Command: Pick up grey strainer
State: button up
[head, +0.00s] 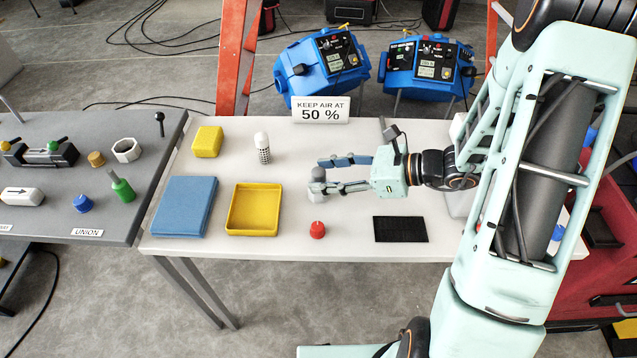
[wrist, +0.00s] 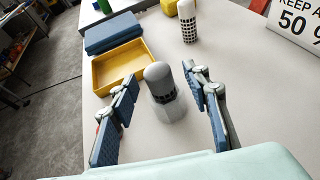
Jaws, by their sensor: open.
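The grey strainer (wrist: 164,90) stands upright on the white table, with a rounded grey top, a dark perforated band and a wider light-grey base. In the head view the strainer (head: 318,186) shows at the tips of my gripper, partly hidden by the fingers. My gripper (head: 322,174) is open and low over the table. In the wrist view, my gripper (wrist: 165,88) has one blue-padded finger on each side of the strainer, with visible gaps to both. The strainer lies near the fingertips, and I see no contact.
A white strainer (head: 262,148) stands behind to the left. A red knob (head: 317,230) and black mat (head: 400,229) are nearer the front edge. A sign (head: 320,110) stands at the back.

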jog(key=shift+x, duration=0.9)
jog(key=shift+r, duration=0.1)
jog(key=shift+c, duration=0.2)
grip_shut()
